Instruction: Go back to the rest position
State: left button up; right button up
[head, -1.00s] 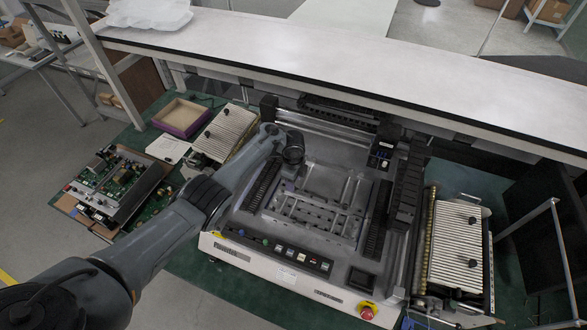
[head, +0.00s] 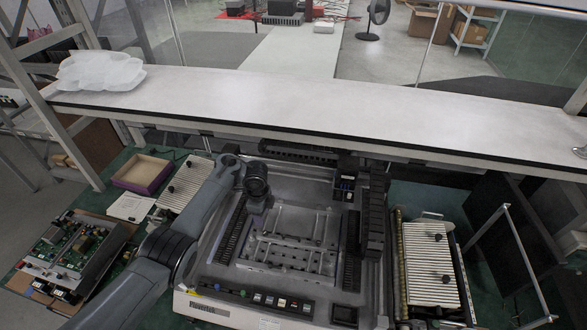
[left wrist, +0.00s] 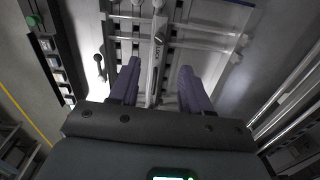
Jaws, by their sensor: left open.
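My left arm comes in from the left in the head view and reaches over the grey machine (head: 215,262). My left gripper (head: 256,213) is small and partly hidden below the wrist there, over the left part of the machine's bed. In the left wrist view, the left gripper (left wrist: 158,70) has its two purple fingers apart, with nothing held between them. A metal bar of the slotted fixture (left wrist: 200,42) shows beyond the fingers; I cannot tell how far below it is. My right gripper is not in view.
A long white shelf (head: 300,105) spans behind the machine, with white plastic wrapping (head: 98,72) on its left end. A purple-edged tray (head: 142,174), a ribbed panel (head: 186,183) and circuit boards (head: 70,250) lie left. Another ribbed panel (head: 430,262) stands right.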

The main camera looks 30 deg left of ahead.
pick_arm(q)
jog(key=shift+f, duration=0.1)
jog(key=s+d+f+n+t+y+p, duration=0.1)
jog(key=s+d+f+n+p, duration=0.15)
jog(key=s+d, duration=0.35)
jog(key=s+d+f+n+t+y+p, duration=0.1)
jog(key=s+d+f+n, duration=0.15)
jog(key=s+d, duration=0.4)
jog(key=s+d+r+n+h+p, duration=0.1)
jog(key=s+d+r+n, duration=0.1)
jog(key=s+r+n, duration=0.2)
jog(key=s+d+r+n+t+h+p, duration=0.1)
jog(key=s+r+n, duration=0.3)
jog(key=s+r, duration=0.6)
jog(key=s+d, duration=0.1)
jog(key=s, duration=0.6)
jog(key=shift+r+p, duration=0.2)
jog(key=shift+p, duration=0.1)
